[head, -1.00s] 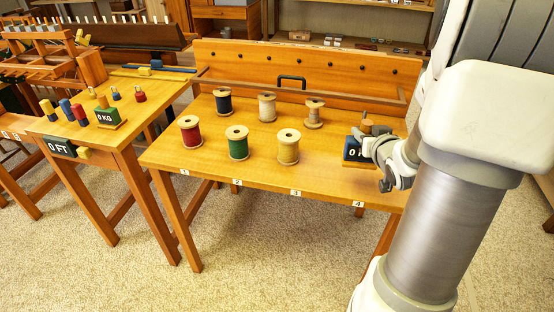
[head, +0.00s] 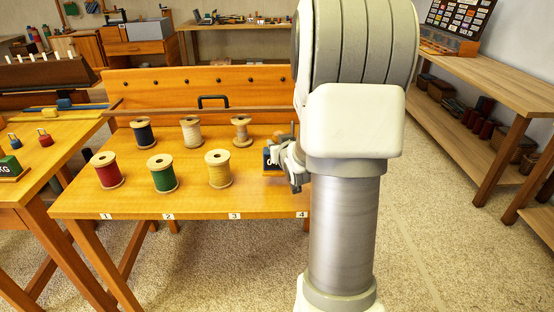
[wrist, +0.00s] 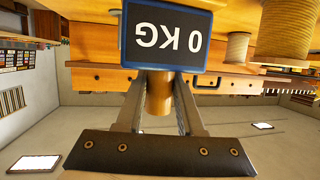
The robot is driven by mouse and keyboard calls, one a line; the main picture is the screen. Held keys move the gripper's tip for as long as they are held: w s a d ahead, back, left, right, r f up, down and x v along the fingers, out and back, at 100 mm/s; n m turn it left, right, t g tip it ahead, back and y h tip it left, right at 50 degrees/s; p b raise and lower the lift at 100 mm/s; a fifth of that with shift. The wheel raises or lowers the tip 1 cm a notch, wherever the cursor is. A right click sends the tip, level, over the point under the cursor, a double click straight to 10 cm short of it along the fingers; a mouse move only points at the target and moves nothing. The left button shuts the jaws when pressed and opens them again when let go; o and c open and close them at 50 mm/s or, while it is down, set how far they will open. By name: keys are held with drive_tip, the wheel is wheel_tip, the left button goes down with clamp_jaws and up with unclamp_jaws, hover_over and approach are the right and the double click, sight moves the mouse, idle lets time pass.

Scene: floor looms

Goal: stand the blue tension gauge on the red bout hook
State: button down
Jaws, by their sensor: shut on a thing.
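The blue tension gauge (head: 267,159) is at the right end of the middle bench in the head view, partly covered by my gripper (head: 291,165). In the wrist view the gauge (wrist: 165,40) shows its dark label "0 KG" upside down. My gripper (wrist: 160,82) is shut on its wooden knob, one finger on each side. I cannot tell whether the gauge touches the bench. A small red piece with a pale loop (head: 45,138) stands on the left bench; I cannot tell whether it is the red bout hook.
Several thread spools, including a red one (head: 106,171) and a green one (head: 162,174), stand on the middle bench (head: 205,203). The left bench (head: 60,155) also holds a green gauge (head: 9,168). Shelving (head: 500,105) stands at right, with open carpet between.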

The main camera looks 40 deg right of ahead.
drive_tip(key=shift+f+b, duration=0.6)
drive_tip(key=shift+f, duration=1.35)
drive_tip(key=shift+f, duration=0.15)
drive_tip(key=c, duration=0.5)
unclamp_jaws()
